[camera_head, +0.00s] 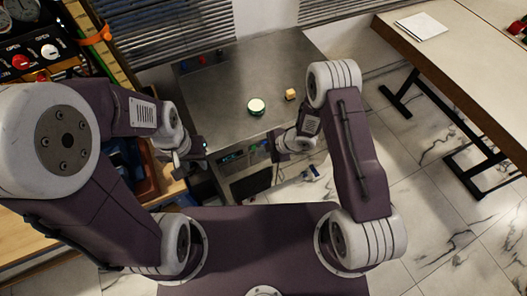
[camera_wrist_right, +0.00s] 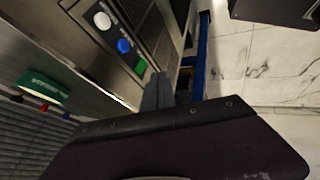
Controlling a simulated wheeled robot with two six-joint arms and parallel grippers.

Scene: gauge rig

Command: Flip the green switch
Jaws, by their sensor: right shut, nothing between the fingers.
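The green switch (camera_wrist_right: 141,67) is a small green piece at the end of a row on the metal panel, after a white knob (camera_wrist_right: 102,20) and a blue one (camera_wrist_right: 123,45). My right gripper (camera_wrist_right: 158,92) is shut and empty, its grey fingers just beside the green switch; whether they touch it I cannot tell. In the head view my right wrist is at the front edge of the metal rig (camera_head: 215,85). My left gripper (camera_head: 190,158) hangs left of the rig, away from the switch; its jaw opening is unclear.
A wooden bench with controls stands left, a table (camera_head: 460,60) right.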

